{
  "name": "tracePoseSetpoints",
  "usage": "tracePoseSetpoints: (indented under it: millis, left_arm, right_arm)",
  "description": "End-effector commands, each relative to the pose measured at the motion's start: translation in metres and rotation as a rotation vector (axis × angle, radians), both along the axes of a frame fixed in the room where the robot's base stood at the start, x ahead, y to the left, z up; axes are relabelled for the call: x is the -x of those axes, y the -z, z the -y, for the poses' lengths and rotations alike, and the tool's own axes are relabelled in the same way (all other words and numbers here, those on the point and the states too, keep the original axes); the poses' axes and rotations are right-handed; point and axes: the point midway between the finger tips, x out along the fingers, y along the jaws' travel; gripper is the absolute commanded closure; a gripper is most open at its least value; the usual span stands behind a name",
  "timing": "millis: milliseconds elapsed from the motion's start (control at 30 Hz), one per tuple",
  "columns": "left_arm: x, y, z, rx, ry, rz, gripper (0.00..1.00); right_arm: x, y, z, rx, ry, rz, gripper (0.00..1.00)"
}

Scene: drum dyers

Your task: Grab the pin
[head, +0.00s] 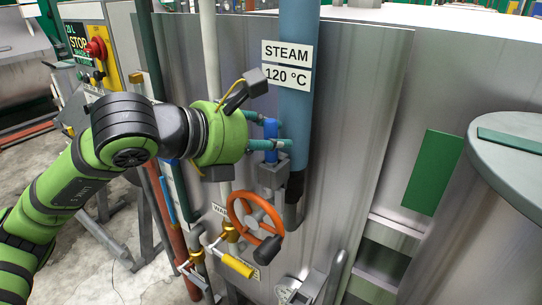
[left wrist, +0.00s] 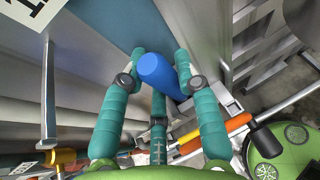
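The blue pin (head: 271,129) stands upright on a grey valve block beside the blue steam pipe. In the left wrist view the pin (left wrist: 160,73) is a thick blue cylinder between the teal fingers. My left gripper (head: 283,134) reaches it from the left, with fingers around the pin. In the left wrist view the left gripper (left wrist: 159,60) has a finger on each side of the pin and a third below it. Gaps show beside the pin near the finger joints, so the fingers look open; contact at the tips is unclear. My right gripper is out of view.
The steam pipe (head: 296,120) runs vertically just behind the pin. Below are an orange handwheel (head: 256,217) and a yellow-handled valve (head: 237,265). A metal panel (head: 350,130) stands close behind to the right. A white pipe (head: 211,50) passes behind my left arm.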

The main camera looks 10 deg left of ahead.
Motion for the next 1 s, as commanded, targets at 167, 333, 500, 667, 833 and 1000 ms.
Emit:
tracePoseSetpoints:
  millis: [167, 333, 500, 667, 833, 1000]
  left_arm:
    - [0.000, -0.002, 0.000, 0.002, 0.000, 0.003, 1.00]
    - [0.000, -0.002, 0.000, 0.002, 0.000, 0.002, 1.00]
    - [0.000, -0.007, 0.000, 0.004, 0.001, 0.005, 1.00]
    - [0.000, -0.020, 0.000, 0.004, 0.001, 0.007, 1.00]
    - [0.000, -0.046, 0.000, 0.005, 0.000, 0.009, 1.00]
    - [0.001, -0.074, 0.001, 0.005, 0.001, 0.007, 1.00]
  right_arm:
    - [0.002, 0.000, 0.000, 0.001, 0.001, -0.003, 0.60]
    - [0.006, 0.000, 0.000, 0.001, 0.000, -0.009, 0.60]
    - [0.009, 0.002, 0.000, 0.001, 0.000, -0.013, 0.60]
    - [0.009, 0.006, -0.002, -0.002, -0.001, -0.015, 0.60]
    - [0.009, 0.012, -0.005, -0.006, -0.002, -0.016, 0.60]
    - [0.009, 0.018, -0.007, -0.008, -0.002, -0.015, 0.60]
